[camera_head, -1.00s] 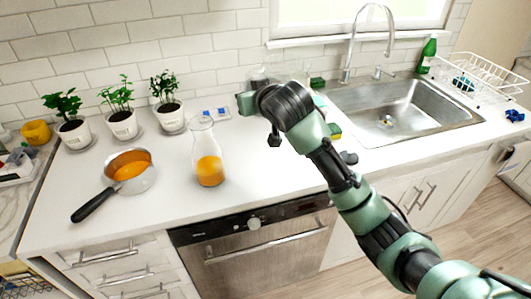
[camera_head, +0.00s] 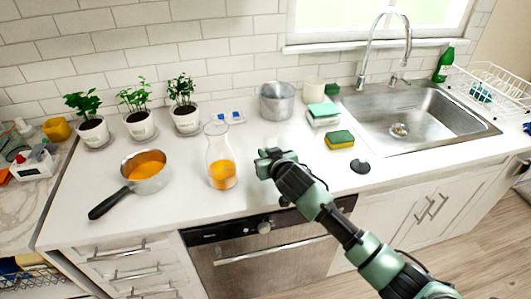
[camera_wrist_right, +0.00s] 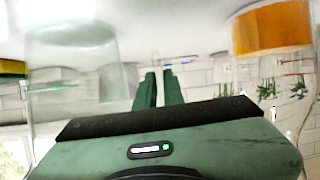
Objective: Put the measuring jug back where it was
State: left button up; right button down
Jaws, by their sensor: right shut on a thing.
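My right gripper (camera_head: 261,161) is low over the counter, just right of a glass carafe (camera_head: 222,176) of orange liquid and apart from it. Its two fingers (camera_wrist_right: 161,88) show close together in the right wrist view, which is upside down. A large, faint, clear vessel, which I take for the measuring jug (camera_wrist_right: 75,50), shows beside the fingers there. The gripper is shut on it, but the exact point of contact is not clear. I cannot make out the jug in the head view. The carafe's orange liquid (camera_wrist_right: 270,28) also shows in the wrist view. My left gripper is not in view.
A metal pot (camera_head: 276,102), beige cup (camera_head: 313,91) and sponges (camera_head: 340,140) stand behind and right, before the sink (camera_head: 400,118). A saucepan (camera_head: 146,172) and potted plants (camera_head: 139,125) are at left. Bare counter lies between the pot and my gripper.

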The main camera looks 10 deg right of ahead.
jog(key=shift+f, duration=0.15)
jog(key=c, duration=1.5)
grip_release()
jog(key=b+v, duration=0.1)
jog(key=v, duration=1.1)
jog(key=shift+r, duration=0.2)
